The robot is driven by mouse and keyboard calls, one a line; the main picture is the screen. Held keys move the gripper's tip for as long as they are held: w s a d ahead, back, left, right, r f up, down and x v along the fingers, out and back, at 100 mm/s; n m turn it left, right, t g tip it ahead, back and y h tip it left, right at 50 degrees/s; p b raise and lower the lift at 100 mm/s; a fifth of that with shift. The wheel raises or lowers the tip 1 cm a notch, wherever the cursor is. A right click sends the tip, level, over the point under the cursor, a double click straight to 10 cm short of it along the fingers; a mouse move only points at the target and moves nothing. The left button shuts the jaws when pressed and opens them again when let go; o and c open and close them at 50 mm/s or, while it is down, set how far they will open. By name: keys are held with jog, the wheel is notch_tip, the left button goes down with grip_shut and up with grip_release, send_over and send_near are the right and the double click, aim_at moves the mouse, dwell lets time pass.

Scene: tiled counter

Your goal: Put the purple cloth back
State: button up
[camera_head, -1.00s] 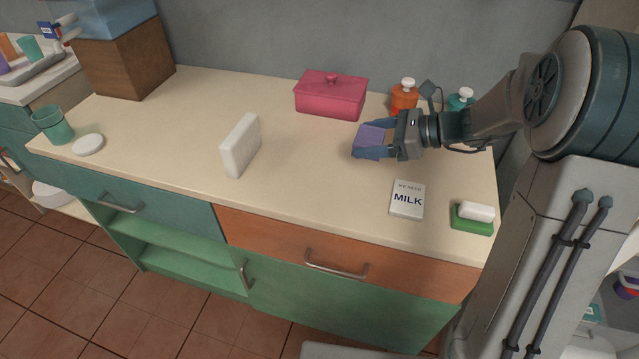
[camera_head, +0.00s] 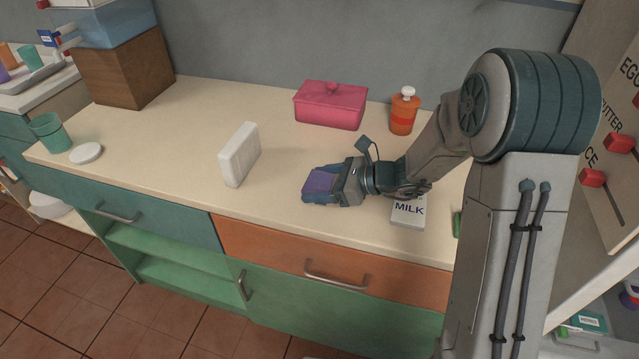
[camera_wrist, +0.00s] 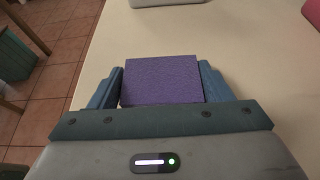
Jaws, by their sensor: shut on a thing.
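The purple cloth (camera_head: 319,183) is a small folded block. It also shows in the wrist view (camera_wrist: 161,80), between the two blue fingers. My gripper (camera_head: 318,186) is shut on the cloth and holds it over the counter, left of the milk carton. In the wrist view my gripper (camera_wrist: 161,85) has a finger at each side of the cloth. I cannot tell how high the cloth is above the counter.
The cream counter (camera_head: 200,120) holds a white upright block (camera_head: 239,155), a pink lidded box (camera_head: 330,105), an orange bottle (camera_head: 403,112) and a milk carton (camera_head: 408,212). A teal cup (camera_head: 50,132) and white disc (camera_head: 86,153) stand at the left. Free counter lies between the white block and my gripper.

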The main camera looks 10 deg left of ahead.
jog(key=shift+f, duration=0.1)
jog(key=o, duration=0.5)
jog(key=shift+f, duration=0.1)
jog(key=o, duration=0.4)
jog(key=shift+o, duration=0.2)
